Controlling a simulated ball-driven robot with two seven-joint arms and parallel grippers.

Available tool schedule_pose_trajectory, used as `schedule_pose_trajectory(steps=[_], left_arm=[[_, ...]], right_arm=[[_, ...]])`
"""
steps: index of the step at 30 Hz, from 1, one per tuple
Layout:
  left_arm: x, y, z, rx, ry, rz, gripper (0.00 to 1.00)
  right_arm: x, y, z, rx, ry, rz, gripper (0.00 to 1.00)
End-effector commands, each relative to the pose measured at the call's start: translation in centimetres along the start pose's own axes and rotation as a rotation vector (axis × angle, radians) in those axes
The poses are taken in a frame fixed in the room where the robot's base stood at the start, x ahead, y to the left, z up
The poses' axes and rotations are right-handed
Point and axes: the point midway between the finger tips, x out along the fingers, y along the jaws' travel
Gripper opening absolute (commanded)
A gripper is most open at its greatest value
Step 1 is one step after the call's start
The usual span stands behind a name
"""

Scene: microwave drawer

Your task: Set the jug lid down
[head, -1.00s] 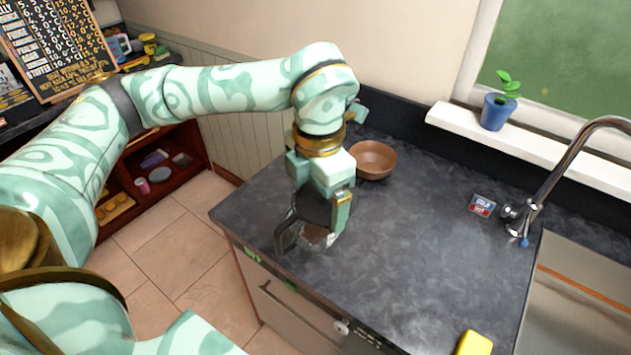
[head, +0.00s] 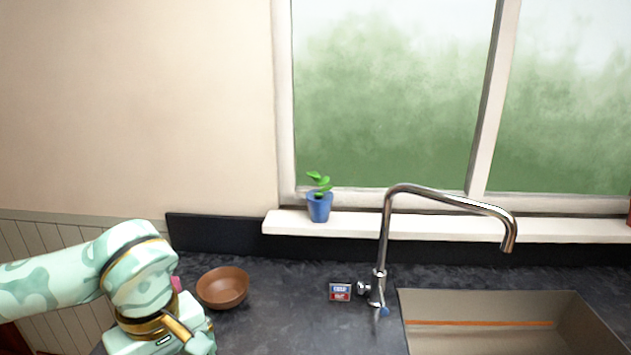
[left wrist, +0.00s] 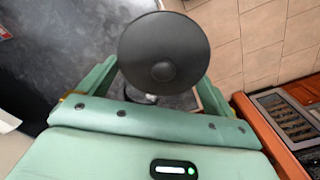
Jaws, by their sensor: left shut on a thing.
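The jug lid (left wrist: 165,48) is a dark round disc with a small knob-like centre. In the left wrist view it sits between the fingers of my left gripper (left wrist: 158,72), which is shut on it. A small shiny, glassy part (left wrist: 148,98) shows below the lid's edge, probably the jug, mostly hidden. I cannot tell whether the lid touches it. In the head view my left gripper (head: 165,338) is at the bottom left, its fingertips cut off by the frame; lid and jug are out of that view. My right gripper is not in view.
A brown bowl (head: 222,287) stands on the dark counter (head: 290,325) right of my left gripper. Farther right are a small sign (head: 340,291), a tap (head: 385,250) and the sink (head: 480,335). A potted plant (head: 319,205) stands on the sill.

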Motion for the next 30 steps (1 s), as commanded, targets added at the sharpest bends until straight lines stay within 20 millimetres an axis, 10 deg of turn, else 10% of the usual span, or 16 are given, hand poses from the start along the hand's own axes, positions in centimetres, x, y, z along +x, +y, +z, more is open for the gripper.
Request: schedule_pose_trajectory(steps=[9,15,23,30], left_arm=[[5.5,-0.5,-0.2,0.78,-0.004,-0.003,0.69],[8.4,-1.2,-0.3,0.811,-0.003,-0.001,0.69],[7.3,-1.1,-0.2,0.81,0.001,0.001,0.69],[2.5,-0.2,-0.1,0.627,0.002,0.001,0.69]], right_arm=[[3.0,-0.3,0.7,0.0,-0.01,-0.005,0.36],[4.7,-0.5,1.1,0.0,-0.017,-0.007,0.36],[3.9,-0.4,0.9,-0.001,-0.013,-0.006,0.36],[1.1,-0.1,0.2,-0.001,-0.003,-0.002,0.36]])
